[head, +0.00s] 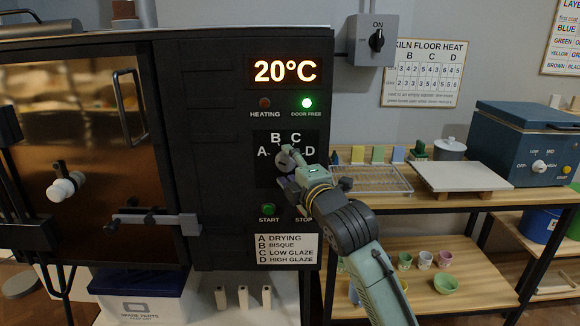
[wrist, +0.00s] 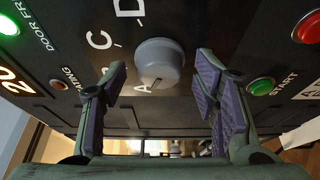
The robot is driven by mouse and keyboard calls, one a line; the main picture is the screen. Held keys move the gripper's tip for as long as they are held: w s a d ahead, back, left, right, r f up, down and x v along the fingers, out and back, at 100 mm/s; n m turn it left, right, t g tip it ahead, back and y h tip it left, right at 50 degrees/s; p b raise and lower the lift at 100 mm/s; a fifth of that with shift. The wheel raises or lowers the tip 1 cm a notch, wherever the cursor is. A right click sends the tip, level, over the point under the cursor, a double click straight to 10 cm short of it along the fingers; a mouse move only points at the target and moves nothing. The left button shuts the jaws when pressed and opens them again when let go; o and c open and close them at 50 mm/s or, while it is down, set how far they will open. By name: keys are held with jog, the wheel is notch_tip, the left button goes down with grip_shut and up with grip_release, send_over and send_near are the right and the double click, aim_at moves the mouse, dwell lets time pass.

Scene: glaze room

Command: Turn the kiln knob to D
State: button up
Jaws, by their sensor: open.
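The kiln knob (wrist: 160,60) is a round grey dial on the black control panel (head: 215,150), with letters A, B, C and D around it. In the wrist view its dark pointer line is on the side of the letter A (wrist: 141,88). My gripper (wrist: 162,76) is open, with one purple-padded finger on each side of the knob and gaps showing between. In the head view my gripper (head: 302,168) is in front of the panel and partly covers the knob (head: 285,160) and the dial area. The letter D (head: 309,150) shows to the right.
The green START button (head: 268,210) is below the dial; the STOP button is hidden behind my gripper in the head view. The display (head: 285,70) reads 20°C, and the green DOOR FREE lamp (head: 307,103) is lit. A shelf table (head: 400,202) stands at right.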

jog(key=shift+c, duration=0.6)
jog(key=c, duration=1)
jog(key=shift+c, duration=0.2)
